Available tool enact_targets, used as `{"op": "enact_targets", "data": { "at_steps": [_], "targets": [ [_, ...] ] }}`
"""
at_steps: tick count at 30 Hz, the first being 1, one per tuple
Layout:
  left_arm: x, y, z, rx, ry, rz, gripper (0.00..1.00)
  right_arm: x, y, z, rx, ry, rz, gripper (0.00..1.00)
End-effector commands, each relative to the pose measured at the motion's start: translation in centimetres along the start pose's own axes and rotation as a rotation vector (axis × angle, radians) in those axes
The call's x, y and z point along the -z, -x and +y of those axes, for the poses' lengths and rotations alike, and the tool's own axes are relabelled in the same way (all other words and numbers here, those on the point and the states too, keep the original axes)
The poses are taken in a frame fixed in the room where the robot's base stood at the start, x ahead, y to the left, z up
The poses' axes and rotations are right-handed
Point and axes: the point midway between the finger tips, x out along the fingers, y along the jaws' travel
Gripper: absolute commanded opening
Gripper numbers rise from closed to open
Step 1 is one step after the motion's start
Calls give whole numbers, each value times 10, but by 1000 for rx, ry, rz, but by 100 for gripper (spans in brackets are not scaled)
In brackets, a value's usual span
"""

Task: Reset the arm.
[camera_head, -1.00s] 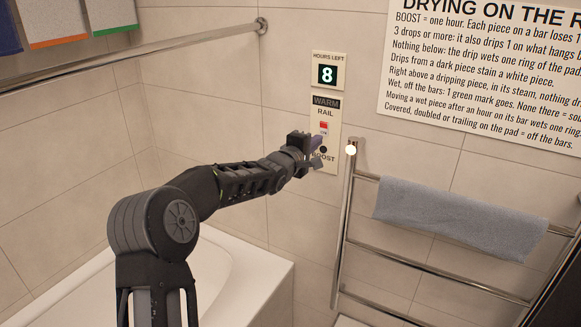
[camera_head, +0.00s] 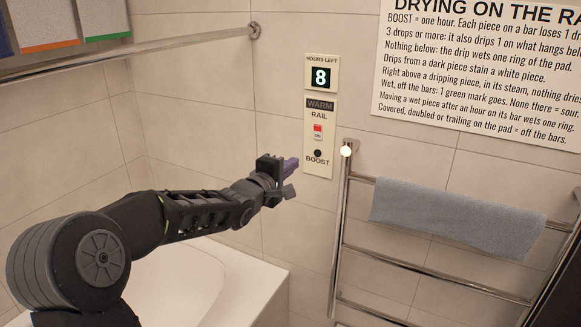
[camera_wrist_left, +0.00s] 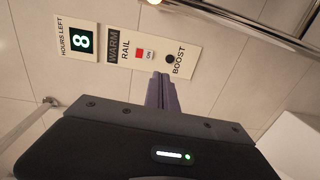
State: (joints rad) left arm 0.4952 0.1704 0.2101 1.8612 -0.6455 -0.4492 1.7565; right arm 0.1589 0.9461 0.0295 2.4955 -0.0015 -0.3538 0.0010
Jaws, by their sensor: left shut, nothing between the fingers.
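My left gripper (camera_head: 289,177) is shut and empty, in front of the tiled wall, to the lower left of the BOOST button (camera_head: 317,153). In the head view a gap shows between its tips and the button. The wall panel (camera_head: 320,138) reads WARM RAIL, with a red switch (camera_head: 317,129) marked ON. Above it a display (camera_head: 321,77) reads HOURS LEFT 8. In the left wrist view the closed purple fingers (camera_wrist_left: 161,92) point toward the panel, near the black button (camera_wrist_left: 170,59). My right gripper is not in view.
A chrome heated rail (camera_head: 339,240) stands right of the panel, with a grey-blue towel (camera_head: 455,220) over its upper bar. A round light (camera_head: 346,151) glows at its top. A chrome bar (camera_head: 130,54) runs along the upper left wall. The white bathtub (camera_head: 250,280) lies below my arm.

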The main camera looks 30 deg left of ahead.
Motion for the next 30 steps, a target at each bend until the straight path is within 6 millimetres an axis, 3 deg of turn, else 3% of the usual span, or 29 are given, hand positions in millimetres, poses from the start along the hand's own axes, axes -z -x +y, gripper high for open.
{"op": "enact_targets", "data": {
  "at_steps": [11, 16, 18, 20, 23, 26, 30],
  "targets": [
    [0, 0, 0, 0, -22, 0, 0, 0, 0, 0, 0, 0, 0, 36],
    [1, 0, -3, 9, -190, 6, 0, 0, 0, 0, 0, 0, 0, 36],
    [0, 2, -17, 36, -302, 10, 0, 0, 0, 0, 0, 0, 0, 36],
    [-2, 5, -43, 86, -406, 5, 0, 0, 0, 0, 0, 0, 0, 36],
    [-23, 11, -120, 213, -562, -58, 0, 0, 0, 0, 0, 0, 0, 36],
    [-54, 24, -196, 331, -680, -159, 0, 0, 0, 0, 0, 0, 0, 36],
    [-106, 60, -296, 476, -803, -339, 0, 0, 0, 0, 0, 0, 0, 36]
  ]
}}
